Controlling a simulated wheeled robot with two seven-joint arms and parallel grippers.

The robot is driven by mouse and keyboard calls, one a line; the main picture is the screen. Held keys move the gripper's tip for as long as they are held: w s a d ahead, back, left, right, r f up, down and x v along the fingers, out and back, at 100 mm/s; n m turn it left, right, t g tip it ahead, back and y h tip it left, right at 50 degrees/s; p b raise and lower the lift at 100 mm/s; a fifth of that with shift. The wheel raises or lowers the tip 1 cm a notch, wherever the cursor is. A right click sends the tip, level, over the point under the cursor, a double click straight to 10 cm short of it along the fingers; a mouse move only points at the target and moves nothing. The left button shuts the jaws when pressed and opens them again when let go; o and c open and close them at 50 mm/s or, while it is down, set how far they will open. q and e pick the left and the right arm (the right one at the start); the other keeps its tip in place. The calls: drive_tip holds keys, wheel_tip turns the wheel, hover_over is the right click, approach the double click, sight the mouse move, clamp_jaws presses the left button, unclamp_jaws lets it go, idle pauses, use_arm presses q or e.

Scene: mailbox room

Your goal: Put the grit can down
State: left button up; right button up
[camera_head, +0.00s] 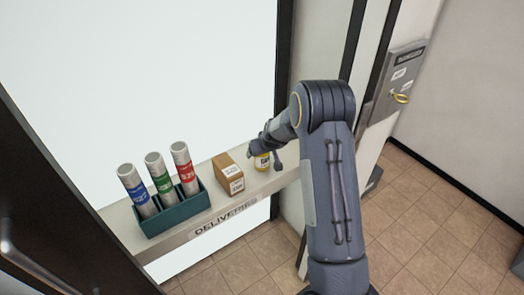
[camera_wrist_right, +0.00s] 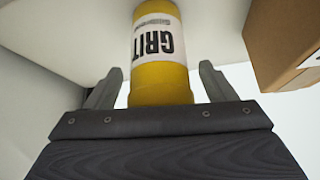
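The grit can (camera_head: 262,162) is yellow with a white label. It is upright at the right part of the deliveries shelf (camera_head: 206,224) and appears to stand on it; its base contact is not clear. In the right wrist view the can (camera_wrist_right: 160,60) lies between the two fingers, with "GRIT" readable on its label. My right gripper (camera_wrist_right: 160,88) is open around the can, with a narrow gap on each side. In the head view this gripper (camera_head: 266,158) reaches the can from above and partly hides it. My left gripper is not in view.
A brown carton (camera_head: 228,175) stands left of the can; it also shows in the right wrist view (camera_wrist_right: 285,45). A green rack (camera_head: 176,216) with blue, green and red labelled tubes stands further left.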

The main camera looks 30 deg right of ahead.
drive_tip(key=shift+r, duration=0.25)
drive_tip(key=d+v, duration=0.1)
drive_tip(key=v, duration=1.1)
drive_tip(key=s+a+r+y, duration=0.2)
drive_tip(key=s+a+r, duration=0.25)
drive_tip(key=s, duration=0.35)
drive_tip(key=s+a+r+y, duration=0.2)
drive_tip(key=s+a+r, duration=0.2)
drive_tip(key=s+a, duration=0.6)
drive_tip(key=s, duration=0.5)
drive_tip(key=s+a+g, duration=0.1)
drive_tip(key=s+a, duration=0.1)
drive_tip(key=s, duration=0.6)
drive_tip(key=shift+a+f+y, duration=0.3)
drive_tip(key=shift+a, duration=0.05)
drive_tip(key=shift+s, duration=0.15)
